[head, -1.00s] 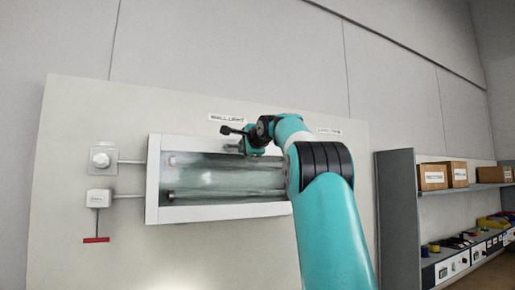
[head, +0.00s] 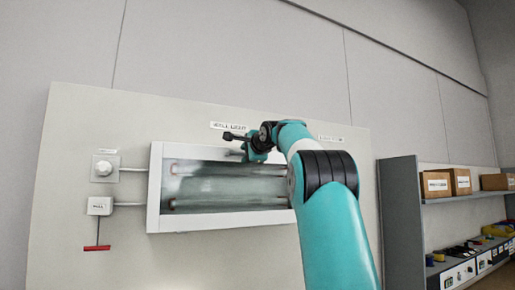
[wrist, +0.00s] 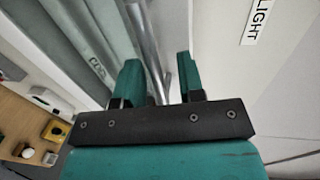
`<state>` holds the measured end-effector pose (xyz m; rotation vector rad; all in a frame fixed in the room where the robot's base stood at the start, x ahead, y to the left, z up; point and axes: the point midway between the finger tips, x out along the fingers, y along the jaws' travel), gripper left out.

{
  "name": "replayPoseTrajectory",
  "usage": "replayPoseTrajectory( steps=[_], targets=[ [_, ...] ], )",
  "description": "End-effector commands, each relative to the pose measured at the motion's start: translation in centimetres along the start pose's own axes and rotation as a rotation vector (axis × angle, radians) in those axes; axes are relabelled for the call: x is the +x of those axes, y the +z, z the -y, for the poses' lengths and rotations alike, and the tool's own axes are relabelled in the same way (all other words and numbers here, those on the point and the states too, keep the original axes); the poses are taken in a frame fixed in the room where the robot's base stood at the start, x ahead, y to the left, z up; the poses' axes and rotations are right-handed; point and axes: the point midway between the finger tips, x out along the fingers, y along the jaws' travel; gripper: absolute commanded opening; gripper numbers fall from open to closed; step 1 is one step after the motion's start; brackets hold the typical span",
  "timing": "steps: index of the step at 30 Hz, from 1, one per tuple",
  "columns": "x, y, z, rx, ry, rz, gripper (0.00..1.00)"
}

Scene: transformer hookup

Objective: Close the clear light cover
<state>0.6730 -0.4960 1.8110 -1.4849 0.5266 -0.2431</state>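The wall light (head: 155,190) is a white-framed box on the panel, with pale tubes (head: 225,186) showing inside it. I cannot clearly make out the clear cover or how far it stands open. My gripper (head: 250,153) is at the upper edge of the light, and my arm hides the light's right end. In the wrist view my gripper (wrist: 158,80) has its two teal fingers apart. A silver bar or edge (wrist: 148,45) runs between them, and I cannot tell whether either finger touches it. The tubes (wrist: 90,45) also show left of the fingers.
A switch (head: 104,168) and a pull box (head: 99,206) with a red handle (head: 97,248) are left of the light. A shelf (head: 400,210) with cardboard boxes (head: 435,184) stands at the right. A label (head: 229,126) is above the light.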

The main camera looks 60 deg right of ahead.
Motion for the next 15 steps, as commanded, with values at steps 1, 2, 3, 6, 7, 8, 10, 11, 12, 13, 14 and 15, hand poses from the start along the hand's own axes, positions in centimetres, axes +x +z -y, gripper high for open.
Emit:
replayPoseTrajectory(
  steps=[1, 2, 3, 6, 7, 8, 10, 11, 12, 13, 14, 15],
  targets=[
    [-0.8, -0.1, -0.3, -0.001, -0.003, -0.002, 0.36],
    [-1.4, -0.1, -0.4, -0.001, -0.003, -0.003, 0.36],
    [-2.2, -0.1, -0.5, -0.002, -0.002, -0.004, 0.36],
    [-4.7, -0.1, -0.5, -0.003, -0.005, -0.004, 0.36],
    [-5.5, -0.1, -0.5, -0.003, -0.004, -0.005, 0.36],
    [-6.3, -0.1, -0.4, -0.002, -0.004, -0.005, 0.36],
    [-8.2, -0.1, -0.4, -0.002, -0.004, -0.006, 0.36],
    [-9.0, -0.1, -0.3, -0.003, -0.004, -0.006, 0.36],
    [-10.0, -0.1, -0.3, -0.002, -0.004, -0.006, 0.36],
    [-10.7, -0.1, -0.2, -0.003, -0.004, -0.006, 0.36],
    [-11.4, -0.1, -0.2, -0.003, -0.004, -0.007, 0.36],
    [-12.3, -0.1, -0.1, -0.003, -0.004, -0.007, 0.36]
  ],
)
